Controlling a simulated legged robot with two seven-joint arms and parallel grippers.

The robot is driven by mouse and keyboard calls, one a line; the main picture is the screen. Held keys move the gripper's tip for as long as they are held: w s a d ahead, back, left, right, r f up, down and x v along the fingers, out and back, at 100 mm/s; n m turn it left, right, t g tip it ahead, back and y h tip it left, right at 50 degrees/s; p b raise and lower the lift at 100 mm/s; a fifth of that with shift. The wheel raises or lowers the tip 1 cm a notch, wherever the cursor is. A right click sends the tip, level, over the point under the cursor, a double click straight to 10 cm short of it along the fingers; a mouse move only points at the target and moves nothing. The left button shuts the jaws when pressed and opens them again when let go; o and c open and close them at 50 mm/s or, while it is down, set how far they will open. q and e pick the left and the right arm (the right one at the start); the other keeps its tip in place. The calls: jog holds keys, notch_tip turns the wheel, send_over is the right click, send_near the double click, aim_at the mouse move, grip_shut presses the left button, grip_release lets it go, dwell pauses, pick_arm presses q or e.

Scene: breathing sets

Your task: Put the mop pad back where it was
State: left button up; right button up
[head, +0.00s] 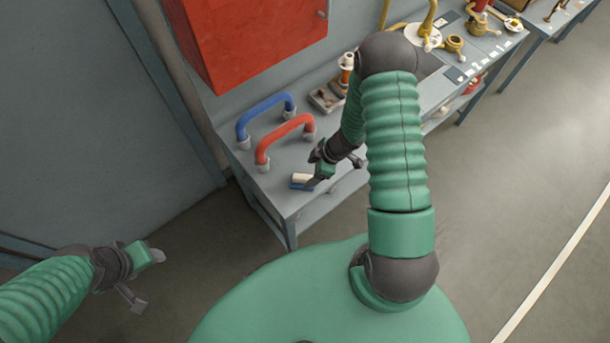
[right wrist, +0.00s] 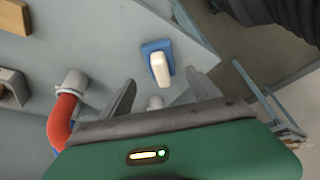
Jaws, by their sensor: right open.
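A small blue piece with a white block on it, which looks like the mop pad (head: 300,179), lies near the front left corner of the grey table. In the right wrist view the pad (right wrist: 157,65) is between and just beyond my fingers, with bare table around it. My right gripper (head: 315,181) is open and empty, beside the pad in the head view; it also shows in the right wrist view (right wrist: 165,90). I see no grip on the pad. My left gripper (head: 157,256) hangs over the floor at lower left, away from the table; its jaws are unclear.
A red handle (head: 284,137) and a blue handle (head: 265,112) stand on the table (head: 300,205) behind the pad. A red cabinet (head: 250,40) hangs above. Yellow valve parts (head: 425,35) are farther along. The table's front edge is close to the pad.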

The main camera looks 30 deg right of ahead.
jog(key=w+r+m+t+h, duration=0.25)
jog(key=r+m+h, duration=0.2)
jog(key=r, duration=1.25)
pick_arm(q)
jog(key=shift+s+a+r, duration=0.1)
jog(key=shift+a+r, duration=0.2)
pick_arm(e)
jog(key=s+a+r+m+g+y, duration=0.1)
jog(key=s+a+r+m+g, duration=0.2)
jog(key=s+a, duration=0.7)
notch_tip(320, 180, up, 3)
jog(key=shift+a+r+m, duration=0.15)
jog(key=shift+r+m, duration=0.05)
jog(key=shift+m, duration=0.95)
pick_arm(q)
jog(key=shift+d, duration=0.15)
pick_arm(e)
jog(key=shift+w, duration=0.1)
pick_arm(q)
jog(key=shift+d+r, duration=0.1)
jog(key=shift+d, duration=0.15)
pick_arm(e)
jog(key=shift+d, duration=0.45)
jog(key=shift+c, duration=0.4)
